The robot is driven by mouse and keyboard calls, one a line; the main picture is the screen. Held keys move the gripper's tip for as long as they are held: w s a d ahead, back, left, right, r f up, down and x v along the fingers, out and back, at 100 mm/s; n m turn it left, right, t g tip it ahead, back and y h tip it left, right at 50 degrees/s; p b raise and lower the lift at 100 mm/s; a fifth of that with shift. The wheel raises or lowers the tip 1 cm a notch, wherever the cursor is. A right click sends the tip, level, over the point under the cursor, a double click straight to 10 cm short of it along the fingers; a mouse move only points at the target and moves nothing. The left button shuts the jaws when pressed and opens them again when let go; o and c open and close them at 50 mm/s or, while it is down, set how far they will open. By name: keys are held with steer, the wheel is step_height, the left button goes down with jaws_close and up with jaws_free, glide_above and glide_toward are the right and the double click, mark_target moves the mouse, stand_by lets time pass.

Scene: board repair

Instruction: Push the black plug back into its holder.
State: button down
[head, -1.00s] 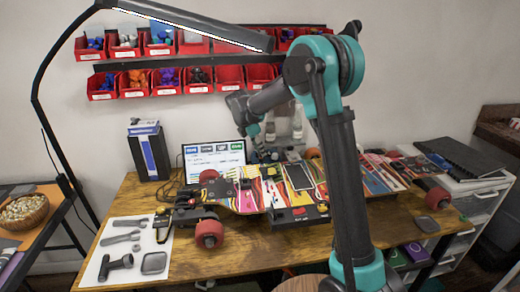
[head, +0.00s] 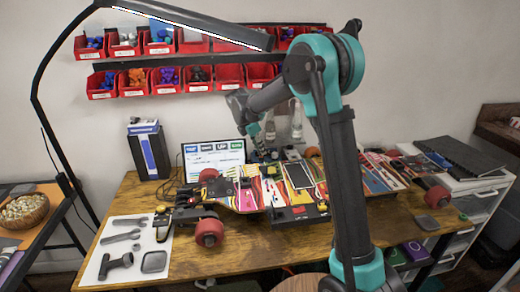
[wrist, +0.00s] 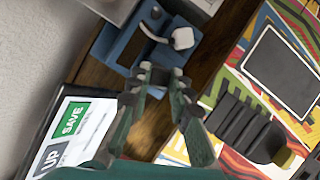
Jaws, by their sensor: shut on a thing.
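The screen (head: 213,158) stands close to the left of my gripper. The colourful skateboard (head: 245,199) with red wheels lies in front and to the right. Tools lie on a white mat (head: 98,277) at the left. Red bins hang on the wall behind.

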steer(key=shift+f, duration=1)
stand_by(1.8)
steer(key=c, duration=1.3)
jaws_free()
steer(key=shift+o, duration=0.6)
steer(key=shift+o, duration=0.8)
steer(key=shift+r, duration=1.5)
steer(key=shift+r, duration=3)
